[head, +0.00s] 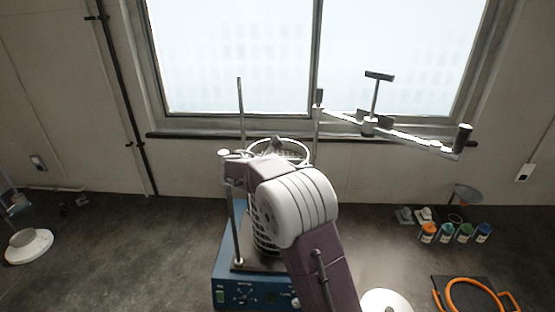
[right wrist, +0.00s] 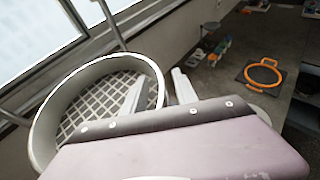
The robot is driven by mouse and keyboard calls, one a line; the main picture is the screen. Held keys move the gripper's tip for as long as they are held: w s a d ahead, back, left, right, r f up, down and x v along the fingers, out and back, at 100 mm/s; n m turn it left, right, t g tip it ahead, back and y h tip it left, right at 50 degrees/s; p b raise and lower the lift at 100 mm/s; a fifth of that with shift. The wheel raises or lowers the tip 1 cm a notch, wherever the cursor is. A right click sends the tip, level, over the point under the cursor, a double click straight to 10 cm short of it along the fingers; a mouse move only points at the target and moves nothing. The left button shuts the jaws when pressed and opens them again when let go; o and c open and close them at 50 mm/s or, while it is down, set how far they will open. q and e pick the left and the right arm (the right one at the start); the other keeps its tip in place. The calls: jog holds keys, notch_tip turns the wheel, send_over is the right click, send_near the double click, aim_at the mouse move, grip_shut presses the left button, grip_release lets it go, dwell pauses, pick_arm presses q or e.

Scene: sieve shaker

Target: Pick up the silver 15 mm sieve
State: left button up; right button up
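The silver sieve (right wrist: 42,120) has a round rim and a coarse square mesh, and fills the left of the right wrist view. In the head view its pale rim (head: 303,150) shows on top of the stack on the blue shaker (head: 232,270), partly hidden by my right arm. My right gripper (right wrist: 158,76) is open at the sieve's near right edge. One finger is inside the rim over the mesh and the other is outside, with the wall between them. I cannot tell whether either finger touches it. My left gripper is not in view.
An upright rod (head: 240,110) stands beside the stack. A metal bar with black handles (head: 408,138) sticks out to the right. Several small bottles (head: 463,233) and an orange ring (head: 450,291) are at right. A white round piece (head: 30,246) lies left. Bench between is clear.

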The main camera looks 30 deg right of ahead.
jog(key=shift+w, duration=0.1)
grip_shut()
jog(key=shift+f, duration=0.1)
dwell(1.2)
